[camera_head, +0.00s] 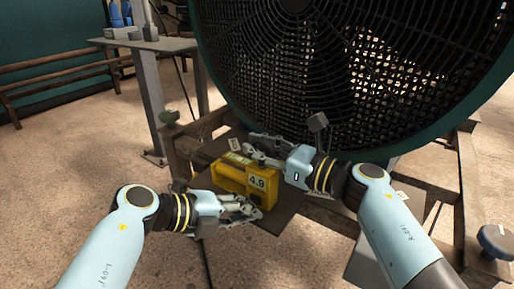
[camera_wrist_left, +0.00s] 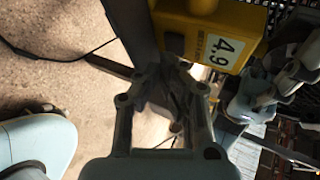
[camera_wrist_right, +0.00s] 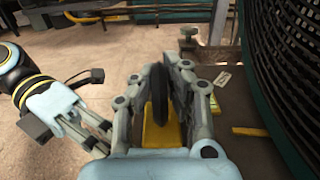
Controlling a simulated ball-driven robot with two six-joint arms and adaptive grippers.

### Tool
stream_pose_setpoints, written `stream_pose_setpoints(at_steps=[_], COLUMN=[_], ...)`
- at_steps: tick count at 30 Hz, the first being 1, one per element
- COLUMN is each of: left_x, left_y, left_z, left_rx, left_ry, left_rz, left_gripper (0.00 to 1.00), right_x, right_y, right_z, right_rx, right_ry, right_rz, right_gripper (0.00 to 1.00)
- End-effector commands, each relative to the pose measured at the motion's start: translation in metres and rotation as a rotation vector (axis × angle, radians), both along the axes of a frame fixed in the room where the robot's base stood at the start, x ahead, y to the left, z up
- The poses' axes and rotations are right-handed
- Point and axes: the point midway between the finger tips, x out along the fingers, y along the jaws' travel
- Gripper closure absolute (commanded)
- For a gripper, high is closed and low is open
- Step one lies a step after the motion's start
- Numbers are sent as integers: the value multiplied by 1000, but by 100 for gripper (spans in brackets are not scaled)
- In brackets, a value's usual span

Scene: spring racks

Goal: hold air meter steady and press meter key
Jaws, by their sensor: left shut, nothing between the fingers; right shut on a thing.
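The yellow air meter (camera_head: 228,178) sits on a dark board in front of the big fan, with a white 4.9 label on its face. In the left wrist view the meter (camera_wrist_left: 195,27) is at the top, and a dark square key (camera_wrist_left: 174,44) shows beside the label. My left gripper (camera_head: 256,209) is shut and empty, close in front of the meter's face; I cannot tell whether it touches. My right gripper (camera_head: 254,142) is shut on the meter's top from behind. In the right wrist view a dark upright part (camera_wrist_right: 160,92) stands between its fingers above yellow body.
The large fan with a dark grille (camera_head: 300,60) stands right behind the meter, on a wooden frame (camera_head: 465,190). A small table (camera_head: 160,44) with blue bottles is at the back left. Open floor (camera_head: 60,160) lies to the left.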

Motion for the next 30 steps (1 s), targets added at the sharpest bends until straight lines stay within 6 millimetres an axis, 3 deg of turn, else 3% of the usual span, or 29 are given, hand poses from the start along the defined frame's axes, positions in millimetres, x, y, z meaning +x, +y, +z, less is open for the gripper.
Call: stream_pose_setpoints(at_steps=[7,21,30], left_x=[-3,-43,-49], left_y=[2,31,35], left_z=[0,0,0], left_rx=[1,1,0], left_ry=[0,0,0], left_rz=[0,1,0], left_gripper=[100,100,100], right_x=[0,0,0], right_y=[0,0,0], right_z=[0,0,0], right_rx=[0,0,0], right_ry=[0,0,0], right_rz=[0,0,0], right_gripper=[100,100,100])
